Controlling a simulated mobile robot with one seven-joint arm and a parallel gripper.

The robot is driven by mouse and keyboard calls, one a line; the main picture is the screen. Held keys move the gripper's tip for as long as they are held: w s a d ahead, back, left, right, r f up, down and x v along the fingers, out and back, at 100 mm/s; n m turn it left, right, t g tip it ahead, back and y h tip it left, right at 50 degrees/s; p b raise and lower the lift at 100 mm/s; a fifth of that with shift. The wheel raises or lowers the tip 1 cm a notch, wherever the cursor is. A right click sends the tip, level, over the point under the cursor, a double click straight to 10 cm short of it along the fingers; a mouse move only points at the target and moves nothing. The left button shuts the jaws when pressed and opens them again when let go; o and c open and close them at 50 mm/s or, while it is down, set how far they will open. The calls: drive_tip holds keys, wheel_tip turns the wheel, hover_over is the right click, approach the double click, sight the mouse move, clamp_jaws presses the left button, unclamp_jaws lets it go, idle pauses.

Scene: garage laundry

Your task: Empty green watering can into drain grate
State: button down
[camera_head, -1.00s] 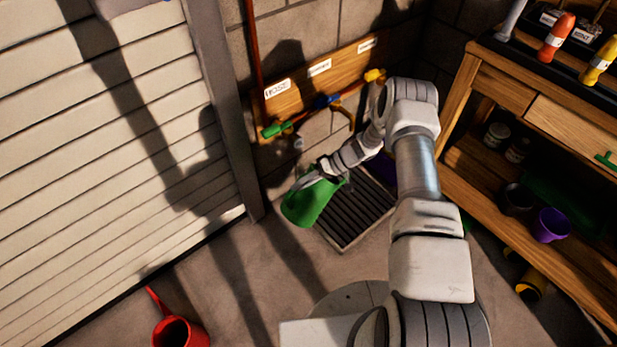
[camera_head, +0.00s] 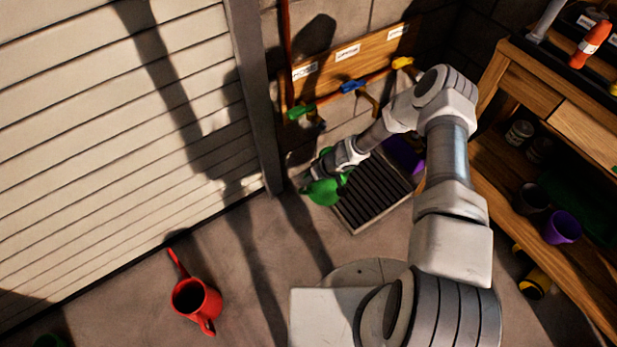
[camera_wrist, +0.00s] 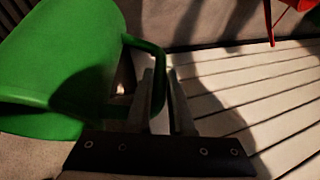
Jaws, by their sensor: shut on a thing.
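The green watering can (camera_head: 324,192) is at the left edge of the drain grate (camera_head: 370,205) in the head view, partly hidden by my wrist. My gripper (camera_head: 322,168) is shut on it. In the wrist view the can's green body (camera_wrist: 60,65) fills the left side, and its loop handle (camera_wrist: 150,48) runs to the fingers (camera_wrist: 165,85). The can looks tilted. Its spout and any water cannot be made out. The grate is a dark slatted rectangle in the floor, mostly uncovered.
A red watering can (camera_head: 196,298) stands on the floor at lower left. A purple object (camera_head: 404,155) lies at the grate's far side. A wooden bench (camera_head: 500,160) stands right, a slatted door (camera_head: 120,150) left.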

wheel_tip(320, 180, down, 2)
drive_tip(key=h+b, duration=0.1)
drive_tip(key=b, duration=0.1)
drive_tip(key=t+h+b, duration=0.1)
drive_tip(key=shift+s+f+n+b, duration=0.1)
drive_tip(key=shift+f+n+b, duration=0.15)
drive_tip(key=shift+n+b, duration=0.1)
drive_tip(key=shift+r, duration=0.15)
